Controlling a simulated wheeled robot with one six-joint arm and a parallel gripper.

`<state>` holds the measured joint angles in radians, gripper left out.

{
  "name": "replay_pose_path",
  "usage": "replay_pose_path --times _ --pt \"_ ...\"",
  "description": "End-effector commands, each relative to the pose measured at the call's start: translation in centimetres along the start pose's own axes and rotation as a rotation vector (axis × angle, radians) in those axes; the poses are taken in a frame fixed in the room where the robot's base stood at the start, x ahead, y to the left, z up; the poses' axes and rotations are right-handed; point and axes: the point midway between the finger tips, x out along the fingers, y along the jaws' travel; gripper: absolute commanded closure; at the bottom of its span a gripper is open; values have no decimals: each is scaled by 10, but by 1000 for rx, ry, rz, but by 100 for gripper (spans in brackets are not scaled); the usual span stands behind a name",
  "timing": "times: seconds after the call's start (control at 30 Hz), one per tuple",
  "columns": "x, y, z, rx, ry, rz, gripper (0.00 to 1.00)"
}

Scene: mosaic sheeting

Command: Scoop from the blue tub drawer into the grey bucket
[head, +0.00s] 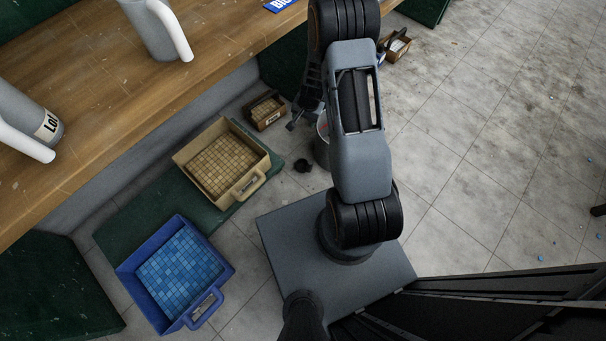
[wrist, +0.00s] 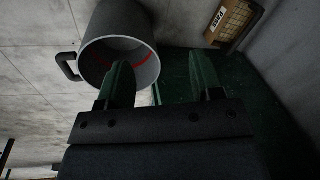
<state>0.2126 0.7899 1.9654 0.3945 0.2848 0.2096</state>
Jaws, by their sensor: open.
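The blue tub drawer (head: 209,308) sits on the floor at lower left in the head view, with small blue tiles inside. A grey round vessel, apparently the grey bucket (head: 322,153), stands on the floor partly hidden behind my arm. In the wrist view the bucket (wrist: 93,77) shows a red line inside and a black handle at its left. My gripper (wrist: 158,70) is open and empty, its left finger overlapping the bucket's rim in the picture; I cannot tell if they touch. In the head view my gripper (head: 297,117) is mostly hidden behind the arm. I cannot make out a scoop.
A tan tub (head: 252,183) with tan tiles sits on a green mat (head: 128,222) beside the blue one. A small brown box (head: 249,118) stands behind it. A wooden bench (head: 110,110) with grey, white-handled containers runs along the left. The floor at right is mostly open, with scattered blue bits.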

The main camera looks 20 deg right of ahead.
Motion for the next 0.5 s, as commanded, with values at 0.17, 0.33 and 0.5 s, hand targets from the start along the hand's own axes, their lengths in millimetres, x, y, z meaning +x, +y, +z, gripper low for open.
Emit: replay_pose_path --times 0.17,0.33,0.5 --pt "120 42 5 137 -14 46 40" --pt "173 65 12 211 -14 73 40" --pt "207 76 16 237 -14 84 40"
